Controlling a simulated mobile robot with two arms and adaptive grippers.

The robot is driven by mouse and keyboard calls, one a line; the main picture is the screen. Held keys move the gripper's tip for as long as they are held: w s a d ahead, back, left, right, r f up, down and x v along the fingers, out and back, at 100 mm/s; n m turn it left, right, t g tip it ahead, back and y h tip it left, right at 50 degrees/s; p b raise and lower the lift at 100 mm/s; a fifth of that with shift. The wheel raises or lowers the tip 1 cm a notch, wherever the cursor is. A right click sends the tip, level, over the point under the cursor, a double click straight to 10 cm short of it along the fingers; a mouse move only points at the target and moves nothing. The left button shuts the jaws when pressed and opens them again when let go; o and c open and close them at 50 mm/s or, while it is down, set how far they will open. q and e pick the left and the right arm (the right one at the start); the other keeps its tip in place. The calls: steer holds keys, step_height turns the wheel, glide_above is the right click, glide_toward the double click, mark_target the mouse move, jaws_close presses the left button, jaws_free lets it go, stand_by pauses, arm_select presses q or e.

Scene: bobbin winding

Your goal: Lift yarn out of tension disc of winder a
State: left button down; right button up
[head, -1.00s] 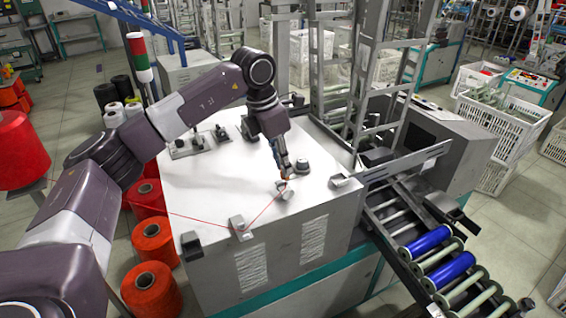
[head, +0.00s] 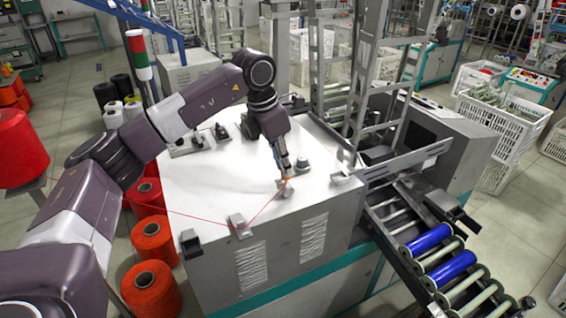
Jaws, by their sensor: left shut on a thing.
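The winder's white top (head: 200,270) carries small grey metal fittings. Red yarn (head: 262,212) runs in from the left to a grey guide block (head: 239,226) near the front edge, then slants up to my left gripper. My left gripper (head: 285,179) points down and is shut on the yarn, just above a small grey fitting (head: 286,192) that looks like the tension disc. The fingertips partly hide this spot, and I cannot tell whether the yarn still touches the disc. My right gripper is not in view.
A dark knob (head: 302,165) and a grey block (head: 341,178) stand close right of the gripper. A metal frame (head: 345,100) rises behind. A chute with blue bobbins (head: 428,240) lies at right. Orange yarn cones (head: 151,288) stand at left.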

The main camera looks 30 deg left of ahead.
arm_select(q)
steer(key=shift+s+b+x, duration=0.15)
steer(key=shift+b+x, duration=0.3)
steer(key=shift+x, duration=0.25)
steer(key=shift+s+b+x, duration=0.1)
steer(key=shift+b+x, duration=0.35)
steer(key=shift+x, duration=0.25)
steer(key=shift+a, duration=0.2)
steer(key=shift+w+p+v, duration=0.15)
steer(key=shift+p+v, duration=0.4)
steer(key=shift+v, duration=0.15)
steer(key=shift+w+p+v, duration=0.1)
steer(key=shift+p+v, duration=0.4)
steer(key=shift+v, duration=0.15)
steer(key=shift+d+r, duration=0.2)
steer(key=shift+w+p+v, duration=0.15)
steer(key=shift+p+v, duration=0.4)
steer(key=shift+v, duration=0.15)
steer(key=shift+w+p+v, duration=0.1)
steer(key=shift+p+v, duration=0.45)
steer(key=shift+v, duration=0.15)
steer(key=shift+d+r, duration=0.1)
steer(key=shift+d, duration=0.1)
